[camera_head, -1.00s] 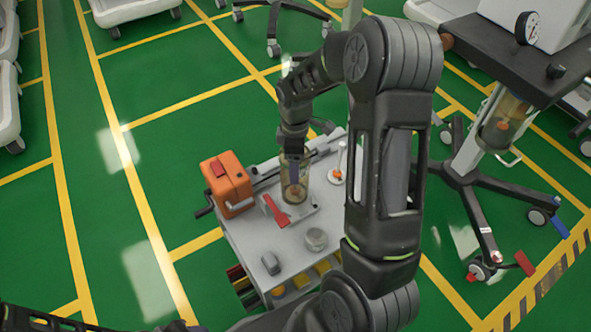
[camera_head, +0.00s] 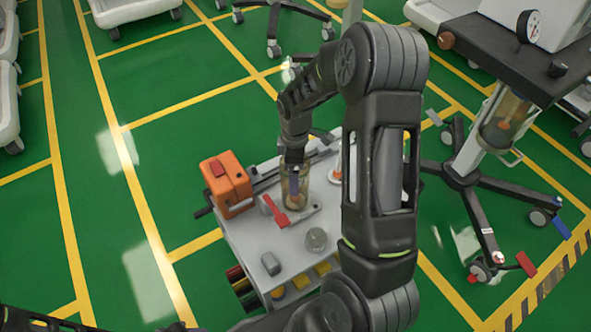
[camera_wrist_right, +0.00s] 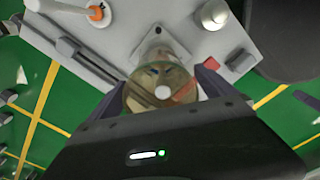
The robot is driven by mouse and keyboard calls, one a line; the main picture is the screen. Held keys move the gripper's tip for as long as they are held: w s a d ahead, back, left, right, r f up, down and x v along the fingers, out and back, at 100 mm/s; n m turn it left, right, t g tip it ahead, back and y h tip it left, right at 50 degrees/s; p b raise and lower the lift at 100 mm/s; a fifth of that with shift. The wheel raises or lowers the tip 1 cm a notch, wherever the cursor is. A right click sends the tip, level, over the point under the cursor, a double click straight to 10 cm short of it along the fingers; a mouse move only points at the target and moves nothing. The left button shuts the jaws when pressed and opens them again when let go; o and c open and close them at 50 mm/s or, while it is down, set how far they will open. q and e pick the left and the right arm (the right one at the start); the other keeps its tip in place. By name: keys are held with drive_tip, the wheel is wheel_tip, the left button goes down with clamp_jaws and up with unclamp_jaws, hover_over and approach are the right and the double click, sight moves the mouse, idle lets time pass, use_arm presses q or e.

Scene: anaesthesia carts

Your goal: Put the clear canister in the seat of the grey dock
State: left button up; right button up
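The clear canister (camera_head: 303,194) stands upright over the grey dock (camera_head: 311,212) on the cart top, and it also shows in the right wrist view (camera_wrist_right: 160,82). My right gripper (camera_head: 294,172) comes down from above, its fingers on either side of the canister and apparently shut on it. In the wrist view, the fingers (camera_wrist_right: 163,88) flank the canister's round top. A red lever (camera_head: 274,209) lies at the dock's left side. The canister's base and the seat are largely hidden, so I cannot tell whether they touch. My left gripper is not in view.
An orange box (camera_head: 228,188) with a crank stands on the cart's left. A grey knob-like cylinder (camera_head: 316,240) and a small grey block (camera_head: 270,264) are near the front. An orange-and-white item (camera_wrist_right: 95,13) stands beyond the dock. A wheeled stand (camera_head: 462,170) is at right.

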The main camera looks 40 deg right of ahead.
drive_tip(key=shift+r, duration=0.4)
wheel_tip(320, 180, up, 12)
drive_tip(key=p, duration=0.2)
drive_tip(key=shift+f+p, duration=0.25)
drive_tip(key=shift+p, duration=0.05)
idle(1.2)
